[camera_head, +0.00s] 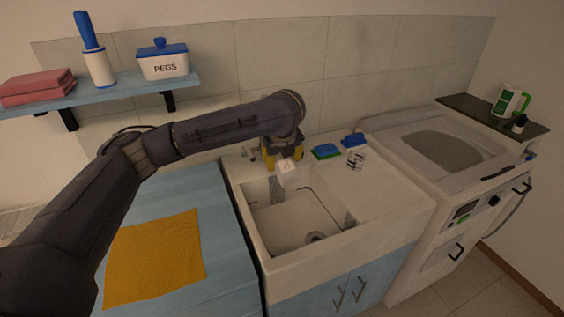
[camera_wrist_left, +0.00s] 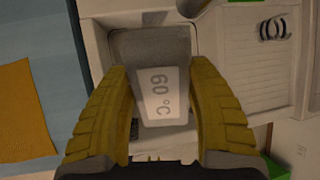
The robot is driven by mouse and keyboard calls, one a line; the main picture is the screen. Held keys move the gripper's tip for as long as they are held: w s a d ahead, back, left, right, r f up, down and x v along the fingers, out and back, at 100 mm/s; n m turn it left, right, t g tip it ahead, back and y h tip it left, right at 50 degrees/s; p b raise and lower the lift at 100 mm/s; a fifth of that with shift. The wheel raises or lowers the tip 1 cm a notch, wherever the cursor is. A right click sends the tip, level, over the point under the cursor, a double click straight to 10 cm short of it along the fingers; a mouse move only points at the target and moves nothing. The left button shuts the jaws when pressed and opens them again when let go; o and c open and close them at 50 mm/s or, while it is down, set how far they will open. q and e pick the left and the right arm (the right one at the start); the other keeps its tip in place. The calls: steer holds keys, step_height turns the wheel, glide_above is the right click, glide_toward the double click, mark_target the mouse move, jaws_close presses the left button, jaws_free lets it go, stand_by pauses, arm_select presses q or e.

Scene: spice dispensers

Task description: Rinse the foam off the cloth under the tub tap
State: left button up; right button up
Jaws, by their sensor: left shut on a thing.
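My left gripper (camera_head: 284,158) is over the back part of the white tub (camera_head: 262,248). Its yellow fingers are shut on a grey block with a white label (camera_head: 287,168). In the left wrist view the label (camera_wrist_left: 161,92) reads "60 °C", and the grey block (camera_wrist_left: 150,47) sits between both fingers. I cannot tell whether the block is fixed or loose. A grey metal part, perhaps the tap (camera_wrist_left: 192,6), shows at that view's top edge. A yellow-orange cloth (camera_head: 155,255) lies flat on the blue counter left of the tub; no foam shows on it. My right gripper is not in view.
A green-and-blue sponge (camera_head: 326,151) and a blue-topped container (camera_head: 354,151) stand on the tub's back ledge. A washing machine (camera_head: 430,150) is to the right. A wall shelf (camera_head: 110,90) holds a pegs box (camera_head: 163,64), a blue-handled roller (camera_head: 97,62) and folded pink cloths (camera_head: 38,88).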

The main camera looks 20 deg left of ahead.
arm_select(q)
steer(key=shift+w+a+f, duration=0.2)
steer(key=shift+w, duration=0.65)
steer(key=shift+w+a+f, duration=0.15)
steer(key=shift+w+a, duration=0.1)
steer(key=shift+w, duration=0.55)
steer(key=shift+w+a+f, duration=0.2)
steer(key=shift+w, duration=0.65)
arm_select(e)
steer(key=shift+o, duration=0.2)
